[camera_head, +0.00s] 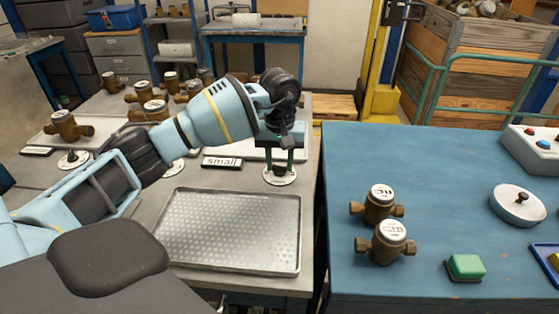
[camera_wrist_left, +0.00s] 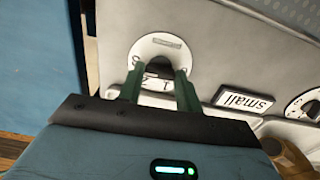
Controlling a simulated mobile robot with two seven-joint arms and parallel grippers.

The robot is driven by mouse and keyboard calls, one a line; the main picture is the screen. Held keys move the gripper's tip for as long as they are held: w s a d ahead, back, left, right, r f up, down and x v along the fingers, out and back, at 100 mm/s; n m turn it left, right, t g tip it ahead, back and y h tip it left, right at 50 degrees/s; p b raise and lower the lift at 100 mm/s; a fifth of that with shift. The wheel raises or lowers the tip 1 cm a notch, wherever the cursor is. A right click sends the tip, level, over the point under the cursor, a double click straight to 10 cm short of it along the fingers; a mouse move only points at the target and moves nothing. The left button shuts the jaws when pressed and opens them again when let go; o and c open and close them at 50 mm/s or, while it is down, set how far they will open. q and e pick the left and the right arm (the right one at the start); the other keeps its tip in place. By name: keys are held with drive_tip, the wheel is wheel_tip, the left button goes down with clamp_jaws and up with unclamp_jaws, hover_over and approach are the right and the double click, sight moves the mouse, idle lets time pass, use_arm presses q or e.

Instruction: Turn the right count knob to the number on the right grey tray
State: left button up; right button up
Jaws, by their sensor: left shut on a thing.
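In the left wrist view the dial (camera_wrist_left: 153,43) shows printed marks, partly hidden by the fingers; I cannot read the setting surely. My left gripper (camera_head: 280,171) points down over the dial, its green fingers shut on the knob; it also shows in the left wrist view (camera_wrist_left: 160,72). A black-on-white "small" label (camera_head: 222,162) lies left of the dial. No number on the tray is readable. My right gripper is out of view.
An empty perforated metal tray (camera_head: 232,268) lies in front. Several brass meters stand behind and left of my arm.

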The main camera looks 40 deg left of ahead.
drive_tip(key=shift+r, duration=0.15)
use_arm(q)
drive_tip(key=n+p, duration=0.1)
drive_tip(key=n, duration=0.5)
drive_tip(key=shift+r+p, duration=0.1)
drive_tip(key=shift+p, duration=0.25)
drive_tip(key=n+p, duration=0.1)
drive_tip(key=n, duration=0.4)
drive_tip(key=shift+n, duration=0.3)
drive_tip(key=n+p, duration=0.1)
drive_tip(key=n, duration=0.2)
drive_tip(key=shift+n+p, duration=0.3)
drive_tip(key=n+p, duration=0.1)
drive_tip(key=n, duration=0.2)
drive_tip(key=shift+n, duration=0.3)
drive_tip(key=n+p, duration=0.1)
drive_tip(key=n, duration=0.2)
drive_tip(key=shift+n, duration=0.8)
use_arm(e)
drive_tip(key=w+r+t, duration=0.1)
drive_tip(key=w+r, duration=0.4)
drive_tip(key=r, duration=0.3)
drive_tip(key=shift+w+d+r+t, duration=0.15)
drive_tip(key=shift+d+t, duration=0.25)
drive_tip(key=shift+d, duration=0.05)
